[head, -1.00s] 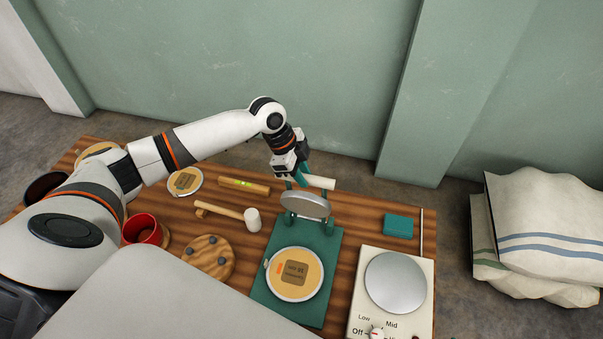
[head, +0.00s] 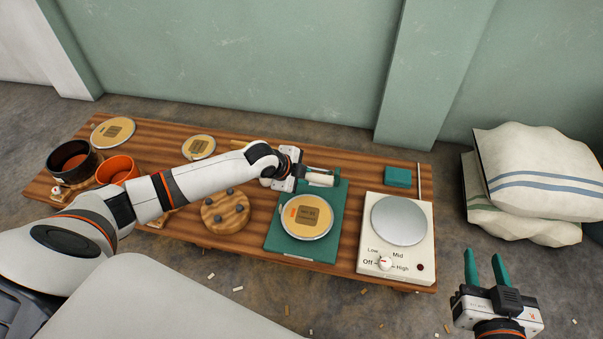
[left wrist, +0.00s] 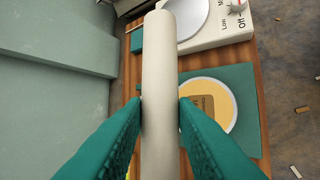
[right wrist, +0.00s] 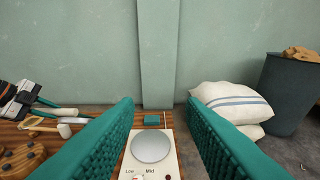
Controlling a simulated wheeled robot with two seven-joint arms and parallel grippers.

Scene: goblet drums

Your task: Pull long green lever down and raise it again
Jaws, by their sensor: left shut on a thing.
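The long green lever ends in a cream cylindrical handle (head: 320,179), which lies low over the back part of the green press base (head: 330,240). My left gripper (head: 299,174) is shut on this handle. In the left wrist view, the green fingers press on both sides of the cream handle (left wrist: 160,60). Most of the lever's green arm is hidden by my gripper and the handle. A round yellow drum head (head: 306,229) with a brown label lies on the base. My right gripper (head: 485,255) is open and empty, right of the table.
A cream hot plate (head: 372,212) with a dial stands right of the press, with a small teal block (head: 398,177) behind it. A knobbed wooden disc (head: 226,222) and bowls (head: 118,170) are to the left. Sacks (head: 535,180) lie right of the table.

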